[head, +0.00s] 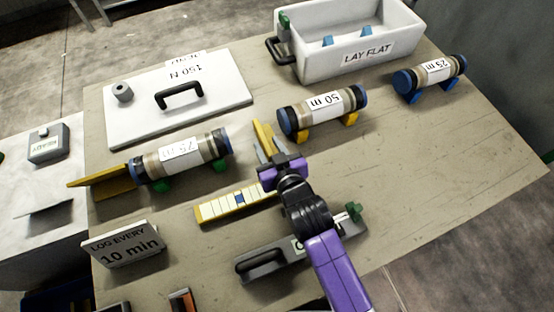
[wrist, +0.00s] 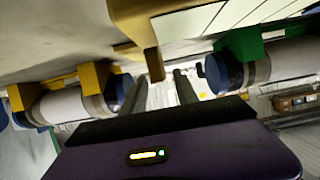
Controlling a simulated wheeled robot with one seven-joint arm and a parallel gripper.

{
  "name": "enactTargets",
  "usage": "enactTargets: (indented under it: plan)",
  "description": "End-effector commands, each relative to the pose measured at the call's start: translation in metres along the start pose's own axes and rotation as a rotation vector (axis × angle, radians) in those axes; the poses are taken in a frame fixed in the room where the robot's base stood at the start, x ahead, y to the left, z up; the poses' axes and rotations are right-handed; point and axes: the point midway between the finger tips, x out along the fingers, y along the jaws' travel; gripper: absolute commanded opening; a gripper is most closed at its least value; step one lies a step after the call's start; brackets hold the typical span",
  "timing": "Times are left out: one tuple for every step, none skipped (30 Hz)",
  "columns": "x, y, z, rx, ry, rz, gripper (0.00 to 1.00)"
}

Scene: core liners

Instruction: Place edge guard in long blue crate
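My gripper (head: 267,148) is at the middle of the table, between the 75 m and 50 m cores. Its two grey fingers stand apart in the wrist view (wrist: 160,88), with a clear gap between them. A yellow angled piece (head: 262,132), likely an edge guard, stands right at the fingertips in the head view; I see no grip on it. Another yellow angled piece (head: 103,182), also like an edge guard, lies at the left end of the 75 m core. A long blue crate is not clearly seen; a dark blue edge (head: 62,301) shows at the lower left.
The 75 m core (head: 182,155) rests on green feet, the 50 m core (head: 325,108) on yellow ones. A white LAY FLAT bin (head: 345,65) stands at the back. A yellow-edged strip (head: 237,203) and grey tool (head: 275,258) lie near my arm.

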Motion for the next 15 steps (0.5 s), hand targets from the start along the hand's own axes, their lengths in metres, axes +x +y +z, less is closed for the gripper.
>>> enactTargets:
  plan:
    - [-0.012,0.000,0.002,0.001,0.000,0.000,0.36]
    - [-0.018,0.000,0.002,0.000,0.000,0.000,0.36]
    - [-0.026,0.000,0.002,0.000,0.000,0.000,0.36]
    - [-0.032,0.000,0.002,0.000,-0.001,0.000,0.36]
    - [-0.037,0.000,0.002,-0.001,0.000,0.000,0.36]
    - [-0.044,0.000,0.002,-0.001,0.000,0.000,0.36]
    - [-0.049,0.000,0.002,-0.001,-0.001,0.000,0.36]
    - [-0.054,0.000,0.001,-0.001,0.000,0.000,0.36]
    - [-0.059,0.000,0.002,-0.001,-0.001,0.000,0.36]
    - [-0.063,0.000,0.001,-0.001,0.000,0.000,0.36]
    - [-0.066,0.000,0.001,-0.001,0.000,0.000,0.36]
    - [-0.070,0.000,0.001,-0.001,0.000,0.000,0.36]
    - [-0.072,0.000,0.001,0.000,0.000,0.000,0.36]
    - [-0.074,0.000,0.001,0.000,0.000,0.000,0.36]
    - [-0.076,0.000,0.000,-0.001,0.000,0.000,0.36]
